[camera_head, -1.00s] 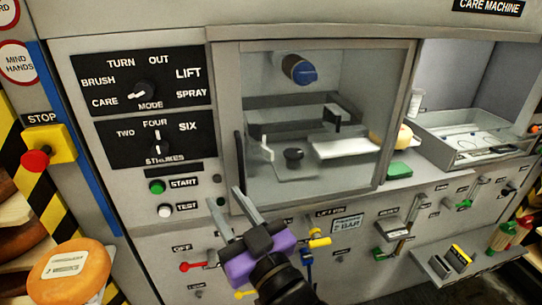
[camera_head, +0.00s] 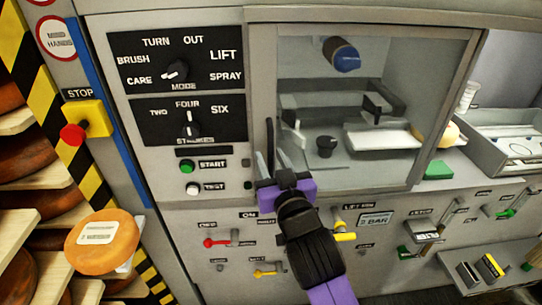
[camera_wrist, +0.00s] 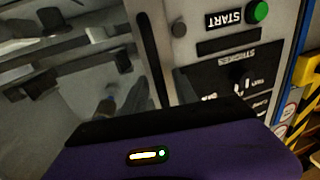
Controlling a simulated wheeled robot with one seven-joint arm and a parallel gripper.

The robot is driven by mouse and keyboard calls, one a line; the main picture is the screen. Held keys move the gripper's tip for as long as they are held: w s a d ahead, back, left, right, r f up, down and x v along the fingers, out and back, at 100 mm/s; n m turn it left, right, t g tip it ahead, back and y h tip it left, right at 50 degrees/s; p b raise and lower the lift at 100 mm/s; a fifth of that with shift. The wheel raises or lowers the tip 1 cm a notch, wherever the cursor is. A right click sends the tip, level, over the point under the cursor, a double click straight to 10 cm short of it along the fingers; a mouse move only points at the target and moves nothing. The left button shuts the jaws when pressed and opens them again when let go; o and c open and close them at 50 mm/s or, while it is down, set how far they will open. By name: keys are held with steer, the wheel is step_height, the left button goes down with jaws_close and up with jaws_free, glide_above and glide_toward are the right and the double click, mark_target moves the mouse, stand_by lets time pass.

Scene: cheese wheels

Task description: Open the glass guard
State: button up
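The glass guard (camera_head: 350,75) is a clear pane in a grey frame in front of the machine's chamber, and it is closed. Its dark upright handle (camera_head: 270,138) is near the pane's left edge; in the wrist view the handle (camera_wrist: 152,55) is a dark bar near the middle. My purple and black gripper (camera_head: 272,166) is in front of the lower end of the handle. Its fingers are apart and point at the machine, one on each side of the handle as seen from the head. Contact with the handle cannot be told.
The mode panel (camera_head: 175,70), green start button (camera_head: 187,167) and white test button (camera_head: 192,189) are left of the guard. Levers, including a yellow one (camera_head: 344,237), stick out below. A red stop button (camera_head: 73,135) and an orange cheese wheel (camera_head: 100,255) are further left.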

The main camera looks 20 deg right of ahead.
steer(key=shift+w, duration=0.15)
jaws_close()
stand_by(1.4)
